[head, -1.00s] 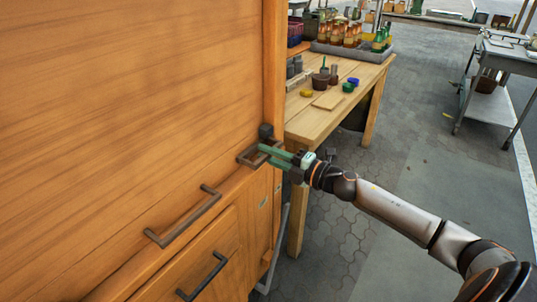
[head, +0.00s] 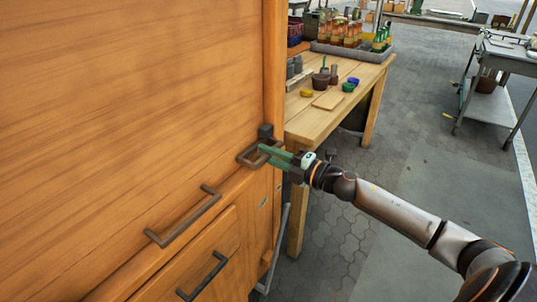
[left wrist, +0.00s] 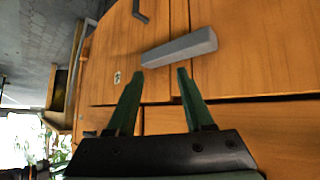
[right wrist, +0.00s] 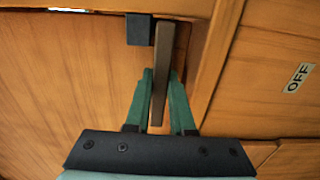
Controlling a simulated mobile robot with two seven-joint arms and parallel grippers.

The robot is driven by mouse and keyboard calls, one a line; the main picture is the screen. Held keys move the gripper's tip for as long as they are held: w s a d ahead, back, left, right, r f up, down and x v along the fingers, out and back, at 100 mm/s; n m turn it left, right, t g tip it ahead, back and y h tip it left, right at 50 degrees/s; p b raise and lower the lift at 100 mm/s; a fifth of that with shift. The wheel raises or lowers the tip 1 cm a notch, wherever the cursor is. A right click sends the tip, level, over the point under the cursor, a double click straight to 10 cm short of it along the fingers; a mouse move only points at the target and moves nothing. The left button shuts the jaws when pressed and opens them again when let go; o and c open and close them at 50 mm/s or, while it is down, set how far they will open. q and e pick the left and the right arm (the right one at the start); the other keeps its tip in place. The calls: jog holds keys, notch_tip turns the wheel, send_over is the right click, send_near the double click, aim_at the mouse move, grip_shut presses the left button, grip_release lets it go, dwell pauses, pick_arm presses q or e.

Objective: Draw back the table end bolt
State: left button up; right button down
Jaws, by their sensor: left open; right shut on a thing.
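The bolt (head: 248,158) is a dark bar loop on the end of the wooden cabinet, beside a small dark block (head: 265,131). My right gripper (head: 268,152) is shut on it. In the right wrist view the bolt's bar (right wrist: 162,65) runs between the green fingers (right wrist: 160,98), with the dark block (right wrist: 139,30) touching or close to its far end. My left gripper (left wrist: 154,80) is open and empty in the left wrist view, with a grey bar (left wrist: 180,47) on the wood just beyond its fingertips. The left gripper is not in the head view.
Two dark handles, an upper one (head: 183,219) and a lower one (head: 203,277), sit on the cabinet (head: 130,110). An OFF label (right wrist: 299,77) is on the wood. A wooden table (head: 318,119) with bottles and pots stands behind.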

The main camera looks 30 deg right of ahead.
aim_at(258, 166)
jog(key=a+p, duration=0.1)
jog(key=s+a+p, duration=0.1)
jog(key=a, duration=0.1)
jog(key=s+a+p, duration=0.1)
jog(key=shift+a+r, duration=0.1)
jog(key=shift+a, duration=0.35)
jog(key=shift+f, duration=0.2)
jog(key=c, duration=0.9)
grip_release()
jog(key=shift+r, duration=0.1)
jog(key=shift+o, duration=0.7)
